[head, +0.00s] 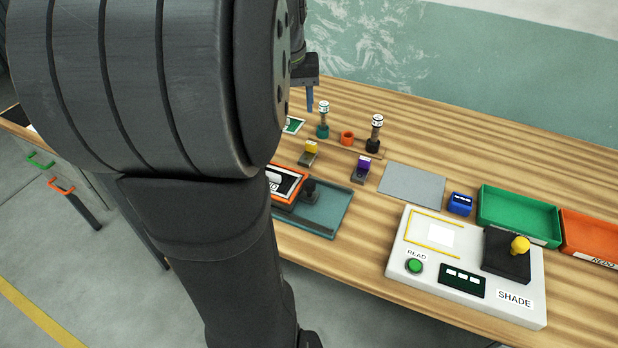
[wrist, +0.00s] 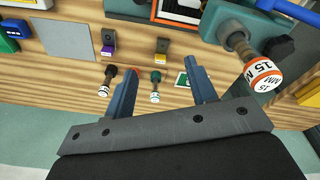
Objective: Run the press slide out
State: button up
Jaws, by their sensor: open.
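A flat teal plate (head: 330,210) with an upright black knob (head: 310,187) lies on the bench; I take it for the press slide but cannot be sure. An orange-framed black panel (head: 287,182) is beside the knob. My arm hides the rest to the left. In the wrist view a grey-green block (wrist: 232,24) carries a brown shaft ending in a white knob marked 15 MM (wrist: 262,75). My gripper (wrist: 163,73) is open and empty, its two blue fingers apart. In the head view one blue finger (head: 310,100) shows beyond the plate, apart from it.
To the right are a grey sheet (head: 411,185), a SHADE reader (head: 402,255), and green (head: 519,222) and orange (head: 590,235) trays.

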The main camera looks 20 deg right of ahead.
jog(key=m+g+y, duration=0.1)
jog(key=m, duration=0.1)
send_near(310, 182)
notch_tip(310, 182, down, 9)
jog(key=shift+w+r, duration=0.15)
jog(key=shift+r, duration=0.05)
